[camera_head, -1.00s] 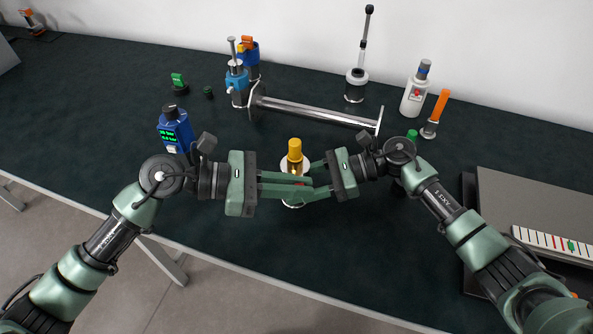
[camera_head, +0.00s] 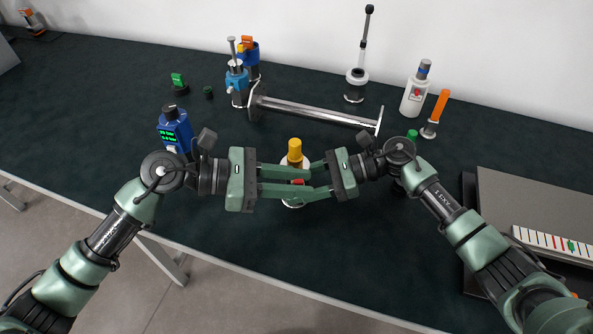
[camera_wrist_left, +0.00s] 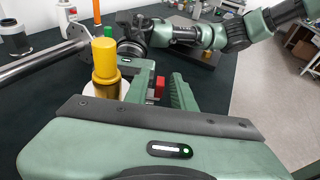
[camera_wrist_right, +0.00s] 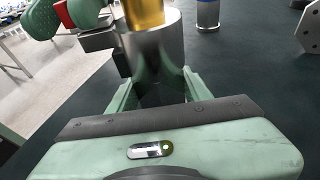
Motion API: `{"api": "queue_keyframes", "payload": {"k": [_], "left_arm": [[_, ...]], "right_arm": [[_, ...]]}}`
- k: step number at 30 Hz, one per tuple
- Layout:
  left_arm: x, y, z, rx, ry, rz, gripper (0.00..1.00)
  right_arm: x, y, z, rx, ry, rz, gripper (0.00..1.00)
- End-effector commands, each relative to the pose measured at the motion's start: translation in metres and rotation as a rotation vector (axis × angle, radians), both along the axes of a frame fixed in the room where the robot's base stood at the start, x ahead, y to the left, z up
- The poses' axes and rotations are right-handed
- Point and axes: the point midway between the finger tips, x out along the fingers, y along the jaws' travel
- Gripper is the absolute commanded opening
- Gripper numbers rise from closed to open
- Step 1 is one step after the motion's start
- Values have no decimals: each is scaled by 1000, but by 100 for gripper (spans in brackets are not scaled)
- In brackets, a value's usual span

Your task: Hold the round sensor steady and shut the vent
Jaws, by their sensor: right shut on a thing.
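The round sensor, with a yellow cap (camera_head: 295,147) over a brass neck and a silver body (camera_wrist_right: 158,65), stands upright at the middle of the table. My right gripper (camera_head: 310,182) is shut on its silver body, one finger on each side. The red vent piece (camera_head: 298,182) is on the side of the sensor; it also shows in the left wrist view (camera_wrist_left: 159,87). My left gripper (camera_head: 305,183) is open, with its fingers on either side of the red piece. Whether a finger touches it is not clear. The sensor's lower part is partly hidden by the fingers.
A metal pipe with end flanges (camera_head: 315,113) lies behind the sensor. A blue meter (camera_head: 175,131) stands at left. A white bottle-like device (camera_head: 415,95) and an orange-handled tool (camera_head: 437,108) are behind right. A grey box (camera_head: 530,205) is at right.

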Motion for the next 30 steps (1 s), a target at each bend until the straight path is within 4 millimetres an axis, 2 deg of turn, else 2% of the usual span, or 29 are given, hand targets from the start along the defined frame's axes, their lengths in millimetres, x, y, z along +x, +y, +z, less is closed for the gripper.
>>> {"api": "queue_keyframes", "payload": {"k": [7,22,30], "left_arm": [[0,4,0,2,1,1,25],[-1,42,11,2,1,1,25],[-2,48,13,0,1,-1,25]], "right_arm": [[-1,0,-1,0,2,2,7],[0,0,-1,-1,1,0,7],[0,0,-1,-2,1,0,7]]}}
